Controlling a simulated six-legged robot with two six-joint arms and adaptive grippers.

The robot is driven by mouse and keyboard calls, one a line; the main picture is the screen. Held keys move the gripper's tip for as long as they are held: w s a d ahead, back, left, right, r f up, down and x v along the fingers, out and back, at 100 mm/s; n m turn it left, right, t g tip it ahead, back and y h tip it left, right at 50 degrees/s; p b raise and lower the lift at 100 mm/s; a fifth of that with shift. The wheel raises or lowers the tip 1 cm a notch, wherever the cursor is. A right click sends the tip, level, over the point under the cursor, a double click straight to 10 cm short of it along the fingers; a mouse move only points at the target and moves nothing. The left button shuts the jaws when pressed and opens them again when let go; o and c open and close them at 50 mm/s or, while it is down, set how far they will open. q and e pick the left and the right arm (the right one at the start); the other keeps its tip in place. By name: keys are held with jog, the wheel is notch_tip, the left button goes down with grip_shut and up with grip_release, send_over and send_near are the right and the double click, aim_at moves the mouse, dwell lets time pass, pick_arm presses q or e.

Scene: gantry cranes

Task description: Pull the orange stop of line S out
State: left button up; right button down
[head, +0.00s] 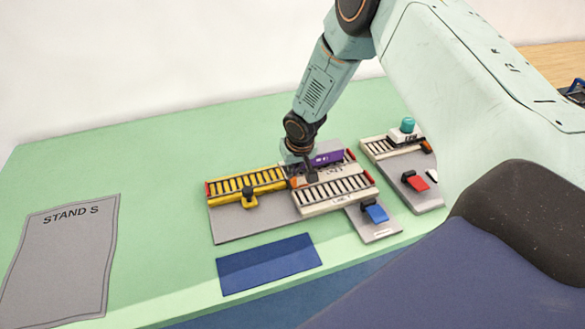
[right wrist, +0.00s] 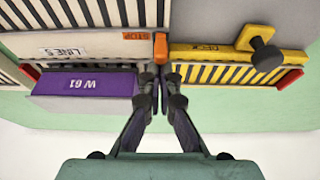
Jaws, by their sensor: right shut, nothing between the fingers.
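The orange stop (right wrist: 160,46) stands at the joint between the white track labelled LINE S (right wrist: 75,48) and the yellow track (right wrist: 215,60) in the right wrist view. An orange STOP label (right wrist: 135,36) is beside it. My right gripper (right wrist: 155,80) is shut and empty, its fingertips just short of the stop in that picture; I cannot tell whether they touch it. In the head view my right gripper (head: 308,172) is down at the tracks, near the joint, and partly hides it. A purple wagon marked W 61 (right wrist: 95,84) is close beside the fingers.
The yellow track carries a knob (head: 249,197). A blue switch (head: 376,212) and a red switch (head: 416,182) are to the right. A dark blue pad (head: 268,264) lies in front. The grey STAND S mat (head: 60,260) and free green table are left.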

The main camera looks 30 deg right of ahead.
jog(key=shift+s+f, duration=0.25)
jog(key=shift+s, duration=0.2)
